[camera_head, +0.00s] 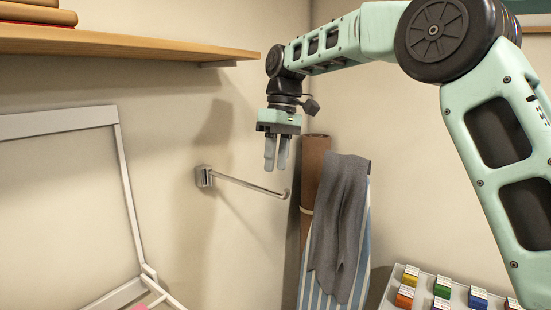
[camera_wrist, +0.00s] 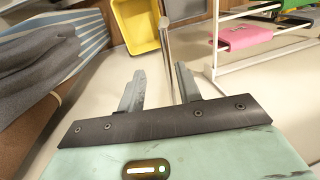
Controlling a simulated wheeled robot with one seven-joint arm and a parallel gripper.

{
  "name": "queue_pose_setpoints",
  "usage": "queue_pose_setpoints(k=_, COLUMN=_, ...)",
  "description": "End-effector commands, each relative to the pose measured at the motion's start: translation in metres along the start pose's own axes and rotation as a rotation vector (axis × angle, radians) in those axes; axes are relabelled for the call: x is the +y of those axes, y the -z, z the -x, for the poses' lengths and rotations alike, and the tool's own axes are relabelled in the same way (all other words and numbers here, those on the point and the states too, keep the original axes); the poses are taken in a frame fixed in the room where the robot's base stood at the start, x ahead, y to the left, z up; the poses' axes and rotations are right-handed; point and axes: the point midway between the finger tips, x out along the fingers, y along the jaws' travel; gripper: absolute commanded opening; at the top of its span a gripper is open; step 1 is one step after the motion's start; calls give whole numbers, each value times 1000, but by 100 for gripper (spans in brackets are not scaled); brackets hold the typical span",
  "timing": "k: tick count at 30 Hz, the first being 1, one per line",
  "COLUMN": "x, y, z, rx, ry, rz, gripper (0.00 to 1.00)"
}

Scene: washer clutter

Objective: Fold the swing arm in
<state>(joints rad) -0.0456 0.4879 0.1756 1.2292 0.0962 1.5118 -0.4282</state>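The swing arm (camera_head: 245,185) is a thin metal bar on a wall bracket (camera_head: 204,177). It sticks out from the wall to the right, ending in a small upturned tip. My gripper (camera_head: 276,167) points down above the bar, near its free end, with its two fingers apart. In the wrist view the fingers (camera_wrist: 159,72) are also apart, and the bar (camera_wrist: 166,45) appears in line with the gap between them. I see nothing held. Whether the fingertips are level with the bar or above it is hard to tell; in the head view they look above it.
A wooden shelf (camera_head: 120,44) juts from the wall at upper left. A white frame (camera_head: 128,190) stands at left. A brown roll (camera_head: 313,165) and grey cloth (camera_head: 340,215) are close right of the bar's tip. A yellow bin (camera_wrist: 140,25) and pink cloth (camera_wrist: 245,36) show below.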

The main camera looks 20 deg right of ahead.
Motion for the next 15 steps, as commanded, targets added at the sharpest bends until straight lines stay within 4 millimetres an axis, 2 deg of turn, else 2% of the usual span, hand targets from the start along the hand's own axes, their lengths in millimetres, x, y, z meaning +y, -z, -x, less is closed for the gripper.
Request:
queue_pose_setpoints(k=1, x=0, y=0, z=7, rx=0, ry=0, rz=0, gripper=34)
queue_pose_setpoints(k=15, x=0, y=0, z=36, rx=0, ry=0, rz=0, gripper=34)
